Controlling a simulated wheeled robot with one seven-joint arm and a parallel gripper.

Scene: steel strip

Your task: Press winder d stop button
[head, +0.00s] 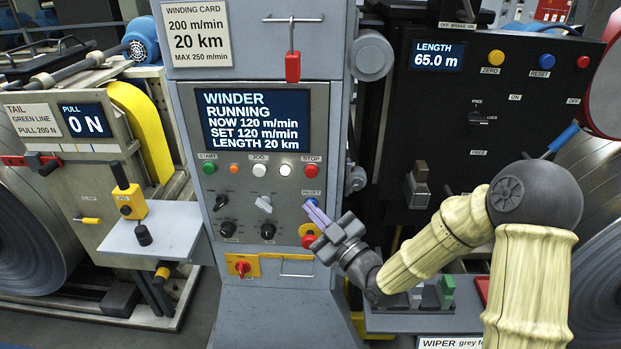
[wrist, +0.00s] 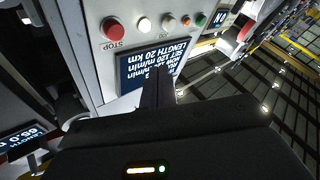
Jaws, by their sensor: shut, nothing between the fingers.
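The red STOP button (head: 311,170) is at the right end of the button row on the grey winder panel (head: 250,243). In the wrist view the STOP button (wrist: 114,27) is at the upper left, beyond my fingertips and clear of them. My gripper (head: 315,210) is shut and empty, at the panel's right side, below the STOP button and in front of the blue reset button (head: 310,202). I cannot tell whether it touches the panel. The winder screen (head: 256,121) reads RUNNING, now 120 m/min, set 120 m/min, length 20 km.
Green (head: 209,168), orange (head: 234,168) and white (head: 285,170) buttons share the row. Black knobs sit below, and a red mushroom button (head: 308,241) on yellow is under my gripper. A red hanging tag (head: 292,67) is above the screen. A black panel (head: 480,110) stands right.

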